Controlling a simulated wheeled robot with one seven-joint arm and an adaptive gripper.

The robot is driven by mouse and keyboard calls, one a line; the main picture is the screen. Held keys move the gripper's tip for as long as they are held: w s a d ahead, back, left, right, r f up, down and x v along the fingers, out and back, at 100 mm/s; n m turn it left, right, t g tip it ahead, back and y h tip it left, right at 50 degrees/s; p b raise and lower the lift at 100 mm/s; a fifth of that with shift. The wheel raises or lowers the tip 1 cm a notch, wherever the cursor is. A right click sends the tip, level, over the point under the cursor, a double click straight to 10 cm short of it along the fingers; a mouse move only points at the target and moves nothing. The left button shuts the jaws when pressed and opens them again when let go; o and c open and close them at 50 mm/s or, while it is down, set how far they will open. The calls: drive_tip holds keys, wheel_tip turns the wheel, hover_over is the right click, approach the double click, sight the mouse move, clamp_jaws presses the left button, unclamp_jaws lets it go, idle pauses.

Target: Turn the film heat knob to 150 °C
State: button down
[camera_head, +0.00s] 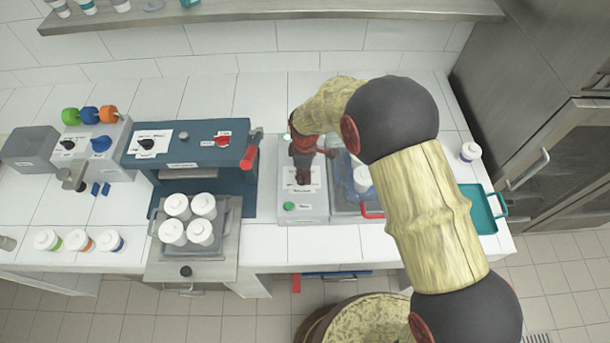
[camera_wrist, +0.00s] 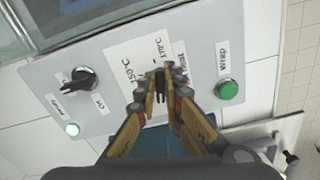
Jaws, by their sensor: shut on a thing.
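My gripper (camera_head: 303,172) is over the light grey control panel (camera_head: 313,212) right of the blue machine. In the wrist view, my gripper (camera_wrist: 160,92) is shut on the film heat knob (camera_wrist: 159,76), a small dark knob on a white label plate. The fingers cover most of the knob. The 150 °C mark (camera_wrist: 127,70) is left of the fingers and the 170 °C mark (camera_wrist: 157,44) is above them. Part of the plate's lettering is hidden by the fingers. I cannot tell exactly where the knob points.
On the same panel are a black on/off switch (camera_wrist: 81,80), a lit green lamp (camera_wrist: 72,129) and a green wrap button (camera_wrist: 228,90). A clear-covered tray with a red handle (camera_head: 372,211) is right beside the panel. White cups (camera_head: 187,219) stand in a holder to the left.

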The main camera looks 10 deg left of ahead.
drive_tip(key=m, duration=0.2)
drive_tip(key=m+b, duration=0.1)
drive_tip(key=m, duration=0.2)
drive_tip(key=shift+s+a+m, duration=0.1)
drive_tip(key=shift+s+m, duration=0.1)
drive_tip(key=shift+m, duration=0.1)
drive_tip(key=m, duration=0.2)
drive_tip(key=m+b, duration=0.1)
drive_tip(key=m, duration=0.2)
drive_tip(key=shift+s+a, duration=0.15)
drive_tip(key=shift+s, duration=0.05)
drive_tip(key=m, duration=0.5)
drive_tip(key=shift+a+m+b, duration=0.3)
drive_tip(key=shift+m+b, duration=0.1)
drive_tip(key=shift+a+m, duration=0.2)
drive_tip(key=shift+m, duration=2)
drive_tip(key=shift+r, duration=0.1)
drive_tip(key=c, duration=1.9)
unclamp_jaws()
drive_tip(key=shift+s, duration=0.1)
